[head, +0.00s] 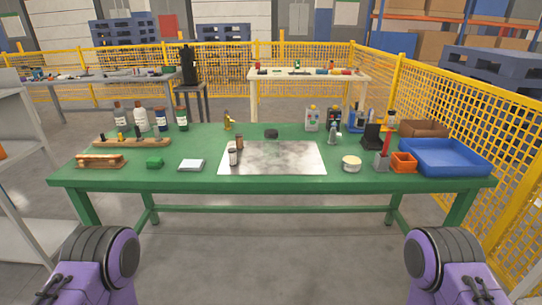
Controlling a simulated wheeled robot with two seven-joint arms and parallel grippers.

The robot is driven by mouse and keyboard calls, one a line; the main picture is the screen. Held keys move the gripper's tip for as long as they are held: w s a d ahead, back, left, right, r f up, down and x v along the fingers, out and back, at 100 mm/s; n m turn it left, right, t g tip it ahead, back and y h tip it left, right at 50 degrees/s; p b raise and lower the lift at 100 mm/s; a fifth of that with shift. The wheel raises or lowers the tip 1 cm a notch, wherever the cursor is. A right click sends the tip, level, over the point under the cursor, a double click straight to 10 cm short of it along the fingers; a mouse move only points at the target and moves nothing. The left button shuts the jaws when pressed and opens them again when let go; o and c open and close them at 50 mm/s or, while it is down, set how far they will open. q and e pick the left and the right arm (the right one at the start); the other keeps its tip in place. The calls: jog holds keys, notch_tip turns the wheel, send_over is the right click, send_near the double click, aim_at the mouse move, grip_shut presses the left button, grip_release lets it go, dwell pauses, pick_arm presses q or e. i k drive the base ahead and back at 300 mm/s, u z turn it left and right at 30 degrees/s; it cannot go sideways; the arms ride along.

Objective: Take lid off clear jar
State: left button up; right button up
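A small pale jar (233,157) stands upright at the left part of the grey metal plate (280,158) on the green table. It looks like the clear jar, with a darker top that seems to be its lid, but it is too small to be sure. A small brown jar or bottle (239,141) stands just behind it. My two arms show only as purple and black links at the bottom left and right corners. Neither gripper is in view, and nothing of mine is near the jar.
The green table (200,179) has a clear front edge. A round cream tub (351,163), an orange bin (403,162) and a blue tray (445,157) are at right. A white dish (191,165), green block (154,162) and bottles (141,119) are at left. Yellow fencing (470,120) stands behind.

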aim_at(270, 147)
jog(key=k, duration=0.25)
jog(key=u, duration=1.5)
jog(key=i, duration=1.3)
jog(key=z, duration=1.2)
